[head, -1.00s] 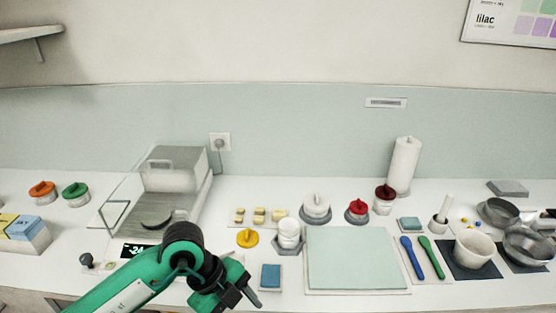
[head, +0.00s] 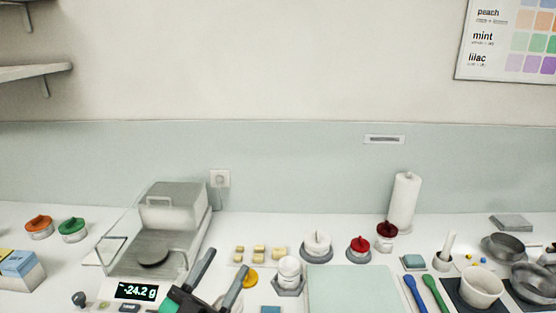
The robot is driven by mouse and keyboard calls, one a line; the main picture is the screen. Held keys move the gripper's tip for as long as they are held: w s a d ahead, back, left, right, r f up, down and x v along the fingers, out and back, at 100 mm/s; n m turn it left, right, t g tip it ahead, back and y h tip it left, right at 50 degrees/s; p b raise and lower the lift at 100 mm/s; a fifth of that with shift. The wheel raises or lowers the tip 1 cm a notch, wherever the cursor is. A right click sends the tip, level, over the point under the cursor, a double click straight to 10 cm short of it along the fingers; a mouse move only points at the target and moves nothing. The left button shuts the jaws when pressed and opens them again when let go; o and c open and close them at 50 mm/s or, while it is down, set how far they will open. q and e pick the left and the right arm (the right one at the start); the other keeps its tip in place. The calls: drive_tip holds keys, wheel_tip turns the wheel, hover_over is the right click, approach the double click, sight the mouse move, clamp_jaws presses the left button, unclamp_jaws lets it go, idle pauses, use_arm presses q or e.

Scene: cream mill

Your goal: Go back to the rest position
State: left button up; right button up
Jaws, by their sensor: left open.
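My left gripper (head: 212,279) is at the bottom of the head view, in front of the balance. Its two dark fingers are spread apart and nothing shows between them. The balance (head: 185,245) has a clear housing, a dark round pan and a display (head: 136,291) reading -24.2 g. A yellow lid (head: 250,278) lies right beside the right finger. My right gripper is not in view.
A white jar (head: 289,270), a pale green mat (head: 352,290) and red-lidded jars (head: 358,250) stand right of my gripper. Blue (head: 415,293) and green (head: 435,294) spatulas, a white mortar (head: 481,287) and metal pans are further right. Orange-lidded (head: 39,227) and green-lidded (head: 72,229) jars are left.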

use_arm(q)
drive_tip(key=s+a+f+n+g+y, duration=0.1)
drive_tip(key=a+f+n+g+y, duration=0.25)
drive_tip(key=a+f+y, duration=0.45)
drive_tip(key=s+a+f+n+g+y, duration=0.1)
drive_tip(key=a+f+n+g+y, duration=0.35)
drive_tip(key=f, duration=0.65)
drive_tip(key=s+f+m+g, duration=0.1)
drive_tip(key=s+f+g, duration=0.4)
drive_tip(key=s+f, duration=0.3)
drive_tip(key=s+f+g, duration=0.4)
drive_tip(key=s+f, duration=0.2)
drive_tip(key=s, duration=0.5)
wheel_tip(320, 180, down, 32)
drive_tip(key=g, duration=0.1)
drive_tip(key=s+a+f, duration=0.2)
drive_tip(key=s+f, duration=0.7)
drive_tip(key=s+a+f+g, duration=0.1)
drive_tip(key=s+a+f, duration=0.1)
drive_tip(key=s+f, duration=0.7)
drive_tip(key=shift+s+f+m+g, duration=0.25)
drive_tip(key=shift+s+m+g, duration=0.05)
drive_tip(key=shift+s+m, duration=0.1)
